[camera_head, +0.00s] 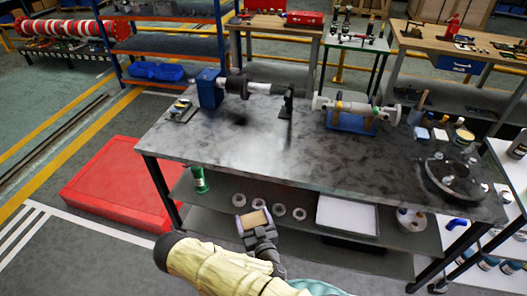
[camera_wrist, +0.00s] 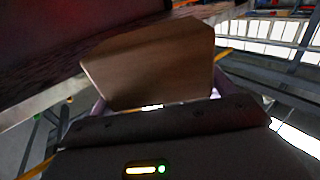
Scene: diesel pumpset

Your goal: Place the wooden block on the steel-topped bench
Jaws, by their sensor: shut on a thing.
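The wooden block (camera_head: 253,219) is a small tan piece between the fingers of my gripper (camera_head: 254,221) in the head view. In the wrist view the block (camera_wrist: 150,62) fills the middle of the picture, brown and flat-faced, held by my gripper (camera_wrist: 160,100). My gripper is shut on it. The steel-topped bench (camera_head: 240,150) has a grey, blotchy top. In the head view the gripper and block appear in front of the bench's near edge, over the lower shelf area. The block's far side is hidden.
A blue-based motor and shaft (camera_head: 208,88) stand at the bench's back left. A pump on a blue stand (camera_head: 352,118) stands at the back right. A round metal plate (camera_head: 455,178) lies at the right. The bench's front middle is clear. A red platform (camera_head: 110,190) lies at left.

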